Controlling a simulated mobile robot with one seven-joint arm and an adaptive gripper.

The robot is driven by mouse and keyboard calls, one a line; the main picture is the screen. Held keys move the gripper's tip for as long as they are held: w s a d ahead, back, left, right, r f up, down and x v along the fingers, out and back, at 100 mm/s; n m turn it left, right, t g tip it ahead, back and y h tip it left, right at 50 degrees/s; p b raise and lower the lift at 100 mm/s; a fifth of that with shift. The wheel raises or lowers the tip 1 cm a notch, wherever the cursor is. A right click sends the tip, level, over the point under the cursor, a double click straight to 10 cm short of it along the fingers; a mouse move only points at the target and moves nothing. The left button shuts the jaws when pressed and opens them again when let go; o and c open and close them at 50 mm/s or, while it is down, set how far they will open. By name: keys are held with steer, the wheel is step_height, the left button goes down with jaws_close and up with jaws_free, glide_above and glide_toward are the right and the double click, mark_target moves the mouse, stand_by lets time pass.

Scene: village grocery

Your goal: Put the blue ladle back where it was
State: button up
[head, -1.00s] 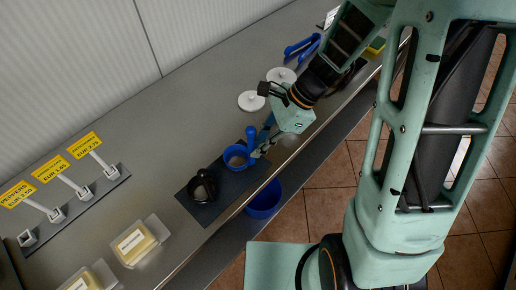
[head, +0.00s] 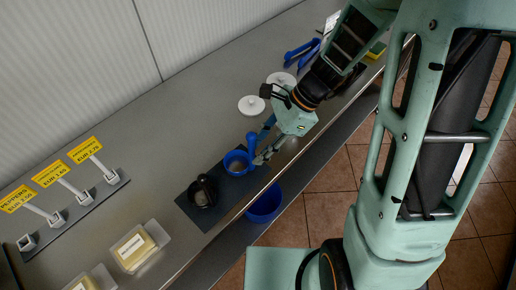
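The blue ladle (head: 236,162) rests upright on a dark mat (head: 223,196) on the grey counter, its round bowl at left and its handle rising behind it. A black ladle-like vessel (head: 202,192) stands beside it on the same mat. My gripper (head: 264,148) is just right of the blue ladle, its fingers spread with a gap between them and nothing visibly gripped. The fingertips are very near the ladle's right side; whether they touch it I cannot tell.
White round lids (head: 251,105) lie behind the gripper, and blue tongs (head: 300,53) lie farther back. A blue bin (head: 264,203) is below the counter's front edge. Clear tubs with yellow contents (head: 140,248) and price signs (head: 85,149) stand at left. The counter behind the mat is clear.

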steer(key=v, duration=1.1)
steer(key=shift+r, duration=0.15)
steer(key=shift+d, duration=0.15)
